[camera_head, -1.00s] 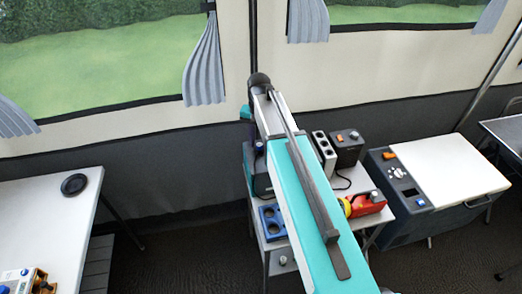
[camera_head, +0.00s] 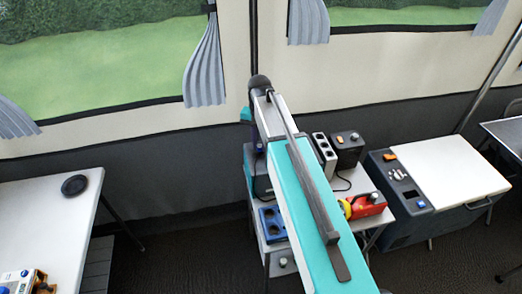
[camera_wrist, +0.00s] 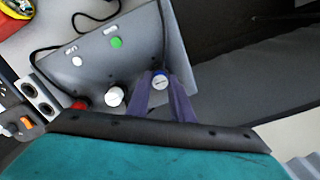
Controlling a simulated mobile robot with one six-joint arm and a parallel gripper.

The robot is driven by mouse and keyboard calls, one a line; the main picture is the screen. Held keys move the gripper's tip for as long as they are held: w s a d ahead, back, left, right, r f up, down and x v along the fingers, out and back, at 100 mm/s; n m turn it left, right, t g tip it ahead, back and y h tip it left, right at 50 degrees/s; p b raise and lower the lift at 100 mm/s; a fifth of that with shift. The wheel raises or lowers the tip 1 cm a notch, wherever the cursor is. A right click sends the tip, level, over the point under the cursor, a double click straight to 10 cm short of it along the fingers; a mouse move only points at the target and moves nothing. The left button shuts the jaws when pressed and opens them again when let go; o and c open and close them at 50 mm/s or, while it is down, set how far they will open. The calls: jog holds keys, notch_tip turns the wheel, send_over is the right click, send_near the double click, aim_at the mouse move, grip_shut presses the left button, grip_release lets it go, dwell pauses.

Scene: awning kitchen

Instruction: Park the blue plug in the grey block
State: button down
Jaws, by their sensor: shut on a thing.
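The blue plug (camera_wrist: 160,74) shows in the wrist view as a blue ring with a pale, marked end. My gripper (camera_wrist: 162,84) is shut on it, one purple finger on each side. A black cable (camera_wrist: 164,30) runs up from beside the plug. The plug is over the right part of a grey control box; I cannot tell whether it touches the box. The grey block (camera_head: 324,153), pale with dark holes, stands right of my arm in the head view. It is also at the left in the wrist view (camera_wrist: 38,94). In the head view my arm hides the plug.
The grey control box (camera_wrist: 110,62) has a green button and red and white knobs. A dark box (camera_head: 347,150) stands beside the grey block. A blue holed block (camera_head: 272,223) and a red device (camera_head: 368,204) are nearer on the side table. A white-topped cabinet (camera_head: 448,168) stands right.

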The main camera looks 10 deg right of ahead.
aim_at(260, 145)
jog(key=shift+r+p, duration=1.3)
jog(key=shift+r, duration=0.65)
dwell(0.4)
jog(key=shift+r+p, duration=0.6)
jog(key=shift+r, duration=0.35)
jog(key=s+d+f, duration=0.1)
jog(key=d, duration=1.2)
jog(key=d+f, duration=0.1)
jog(key=d, duration=1.2)
jog(key=shift+s+d+f+p, duration=0.3)
jog(key=shift+s+p, duration=0.05)
jog(key=shift+s, duration=0.05)
jog(key=shift+f+b, duration=0.3)
jog(key=shift+f, duration=0.7)
dwell(0.7)
